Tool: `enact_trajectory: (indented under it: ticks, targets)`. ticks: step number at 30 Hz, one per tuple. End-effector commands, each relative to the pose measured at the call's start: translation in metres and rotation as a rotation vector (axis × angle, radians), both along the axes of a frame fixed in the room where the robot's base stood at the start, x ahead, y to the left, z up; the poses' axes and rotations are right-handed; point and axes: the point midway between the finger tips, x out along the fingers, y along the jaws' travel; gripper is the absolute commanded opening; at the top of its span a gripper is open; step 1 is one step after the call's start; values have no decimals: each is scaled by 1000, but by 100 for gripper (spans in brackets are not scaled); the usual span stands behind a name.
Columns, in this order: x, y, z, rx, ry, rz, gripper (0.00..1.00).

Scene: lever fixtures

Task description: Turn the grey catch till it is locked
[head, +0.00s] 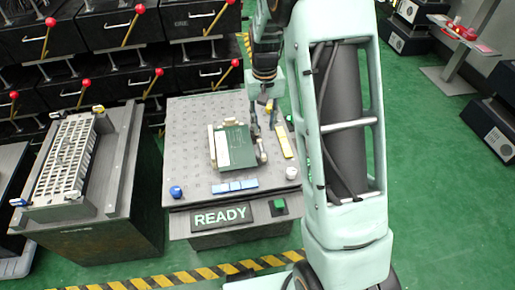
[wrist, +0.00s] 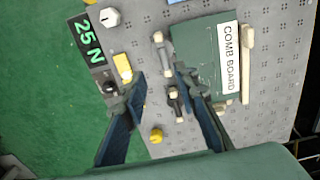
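A green box marked COMB BOARD (wrist: 205,50) lies on the grey perforated table, and it also shows in the head view (head: 234,147). Along its edge nearest my gripper is a small grey catch (wrist: 167,58) with a cream end piece. Close to it is a short dark part (wrist: 175,103) with a cream tip; I cannot tell whether the two are joined. My gripper (wrist: 160,80) is open, its fingers on either side of this area, with nothing visibly held. In the head view my gripper (head: 263,125) hangs beside the box's right edge.
A yellow block (wrist: 123,68), a yellow knob (wrist: 156,135) and a white knob (wrist: 110,17) stand around. In the head view are a blue ball (head: 176,191), a blue bar (head: 235,186) and a READY sign (head: 220,217). A white rack (head: 70,152) stands left.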

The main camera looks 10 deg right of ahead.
Motion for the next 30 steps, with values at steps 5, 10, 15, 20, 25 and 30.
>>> enact_trajectory:
  ticks: [5, 10, 15, 20, 25, 30]
  targets:
    - [-2, 5, -19, 12, 9, -1, 28]
    - [-2, 5, -51, 11, 10, -2, 28]
    - [-2, 4, -83, 10, 8, -1, 28]
    - [-1, 4, -103, 10, 7, -1, 28]
    - [-1, 4, -111, 10, 6, -1, 28]
    - [-1, 4, -112, 10, 5, -1, 28]
